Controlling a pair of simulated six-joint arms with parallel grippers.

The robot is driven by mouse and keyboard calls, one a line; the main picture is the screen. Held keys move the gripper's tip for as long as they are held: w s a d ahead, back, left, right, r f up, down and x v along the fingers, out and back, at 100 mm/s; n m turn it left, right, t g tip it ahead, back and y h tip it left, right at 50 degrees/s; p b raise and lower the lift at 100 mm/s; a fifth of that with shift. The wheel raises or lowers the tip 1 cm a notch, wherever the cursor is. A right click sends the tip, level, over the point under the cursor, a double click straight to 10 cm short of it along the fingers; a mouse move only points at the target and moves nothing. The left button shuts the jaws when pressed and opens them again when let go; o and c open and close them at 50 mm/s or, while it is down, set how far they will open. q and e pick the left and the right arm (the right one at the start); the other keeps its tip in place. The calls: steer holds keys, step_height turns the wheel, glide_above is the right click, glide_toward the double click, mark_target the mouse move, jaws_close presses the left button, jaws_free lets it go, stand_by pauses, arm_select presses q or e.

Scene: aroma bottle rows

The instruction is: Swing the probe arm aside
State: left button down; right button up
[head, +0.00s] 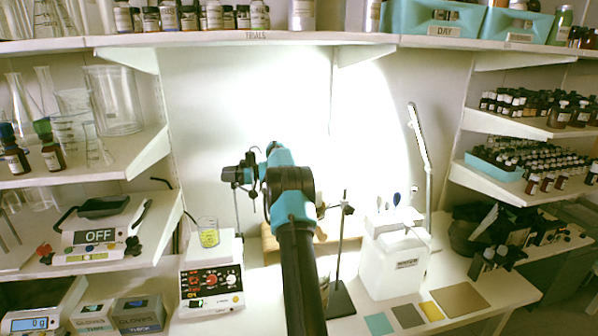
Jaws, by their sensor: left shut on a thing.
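My left arm reaches in from the bottom middle, and its left gripper (252,168) is at the far end, left of the teal wrist. The gripper is shut on the probe arm (235,174), a small dark part beside a thin upright rod (237,208). The exact grip is small and partly hidden by my wrist. My right gripper is out of view.
A retort stand (343,240) and a white tank (392,265) stand right of my arm. Coloured squares (407,315) lie at the bench front. Shelves with glassware (110,100) and bottles (540,170) flank the bench. An upper shelf (250,41) crosses above.

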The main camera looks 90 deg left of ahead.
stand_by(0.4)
arm_select(q)
steer(key=c, duration=0.7)
jaws_free()
steer(key=shift+c, duration=0.2)
steer(key=w+a, duration=0.1)
steer(key=w, duration=1.1)
steer(key=shift+s, duration=0.1)
